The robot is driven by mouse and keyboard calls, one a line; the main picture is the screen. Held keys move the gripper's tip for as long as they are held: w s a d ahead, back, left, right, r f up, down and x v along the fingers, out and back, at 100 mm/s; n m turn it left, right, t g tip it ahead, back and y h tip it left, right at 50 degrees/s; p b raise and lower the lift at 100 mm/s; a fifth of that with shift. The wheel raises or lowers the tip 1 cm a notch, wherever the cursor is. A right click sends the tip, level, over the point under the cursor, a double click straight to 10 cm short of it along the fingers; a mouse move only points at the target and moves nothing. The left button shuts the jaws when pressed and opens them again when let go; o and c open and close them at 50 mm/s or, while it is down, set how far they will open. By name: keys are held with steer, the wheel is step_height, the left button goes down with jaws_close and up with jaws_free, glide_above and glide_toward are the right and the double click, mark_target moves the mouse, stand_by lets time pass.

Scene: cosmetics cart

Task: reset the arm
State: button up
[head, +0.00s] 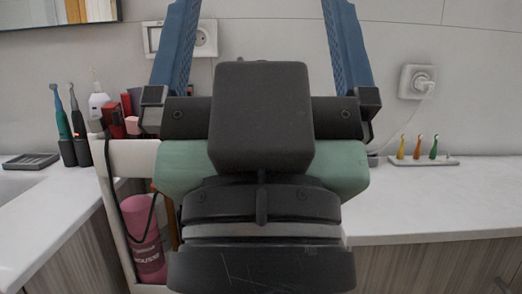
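My gripper (260,10) fills the middle of the head view, close to the camera, with its dark body and green housing below. Its two blue fingers point up and stand wide apart, with the bare wall showing between them. Nothing is between the visible parts of the fingers. The fingertips reach the top edge of the picture. The gripper hides the middle of the counter and part of the cart.
A white cart (104,200) at left holds a pink bottle (144,240) low down and red items above. Electric toothbrushes (77,125) stand beside it on the counter. At right, a rack (424,161) with small colored brushes sits on an otherwise clear white counter (440,205).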

step_height(320, 180, up, 32)
steer(key=p, duration=2.9)
